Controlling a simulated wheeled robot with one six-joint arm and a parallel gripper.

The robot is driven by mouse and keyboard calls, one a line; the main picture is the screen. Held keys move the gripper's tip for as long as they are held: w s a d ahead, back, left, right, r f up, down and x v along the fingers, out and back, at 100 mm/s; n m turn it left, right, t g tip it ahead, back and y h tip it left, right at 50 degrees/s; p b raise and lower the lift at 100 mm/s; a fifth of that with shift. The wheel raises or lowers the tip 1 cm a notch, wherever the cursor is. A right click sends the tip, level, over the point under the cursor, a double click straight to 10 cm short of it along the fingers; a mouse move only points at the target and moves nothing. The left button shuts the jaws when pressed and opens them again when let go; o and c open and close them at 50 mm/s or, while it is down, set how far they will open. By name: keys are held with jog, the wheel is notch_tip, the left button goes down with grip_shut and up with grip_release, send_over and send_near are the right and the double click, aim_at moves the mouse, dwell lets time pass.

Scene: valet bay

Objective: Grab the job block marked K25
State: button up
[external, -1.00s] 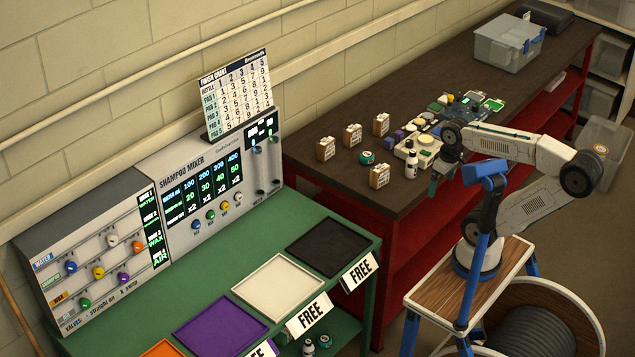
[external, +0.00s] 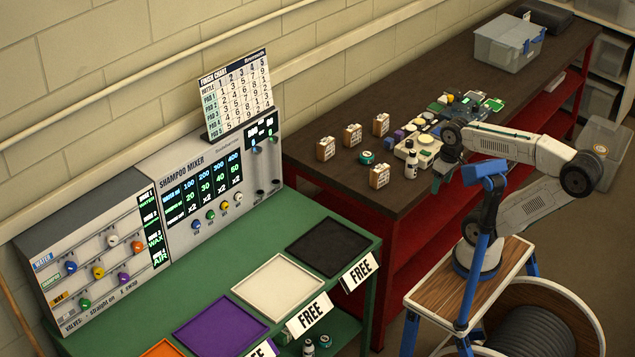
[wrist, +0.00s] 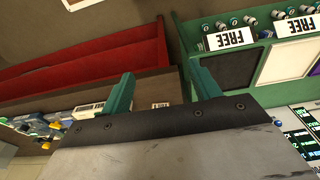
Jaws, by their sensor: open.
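Several small tan job blocks with pale labels stand on the dark bench top in the external view: a left one (external: 326,148), a middle one (external: 352,135), a back one (external: 381,124) and a front one (external: 379,176). Their marks are too small to read, so I cannot tell which is K25. My gripper (external: 437,182) hangs to the right of the front block, near the bench's front edge, apart from the blocks. In the wrist view my gripper (wrist: 164,84) shows two teal fingers spread wide, with nothing held between them.
A white bottle (external: 411,164) and a teal-topped round tin (external: 367,157) stand near the blocks. A cluttered board (external: 425,141) lies behind my gripper. The green table (external: 335,239) with coloured pads and FREE signs is at left. A clear bin (external: 507,45) stands farther back.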

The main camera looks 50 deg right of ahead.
notch_tip(320, 180, up, 5)
jog(key=w+d+r+n+g+h, duration=0.25)
jog(key=w+n+h, duration=0.3)
jog(key=w, duration=0.45)
jog(key=w+a+f+n+h, duration=0.2)
jog(key=w+n+h, duration=0.3)
jog(key=w, duration=0.5)
jog(key=w+a+f+n+h, duration=0.1)
jog(key=w+a+n+h, duration=0.15)
jog(key=w+n, duration=0.6)
jog(key=m, duration=0.2)
send_near(380, 174)
jog(key=shift+g, duration=0.25)
jog(key=d+f, duration=0.1)
jog(key=w+d+f, duration=0.1)
jog(key=d, duration=0.1)
jog(key=d+f, duration=0.1)
jog(key=f, duration=0.1)
jog(key=shift+w+d, duration=0.2)
jog(key=shift+w, duration=0.2)
jog(key=x, duration=0.7)
jog(key=shift+d+r, duration=0.15)
jog(key=shift+d, duration=0.25)
jog(key=c, duration=1.1)
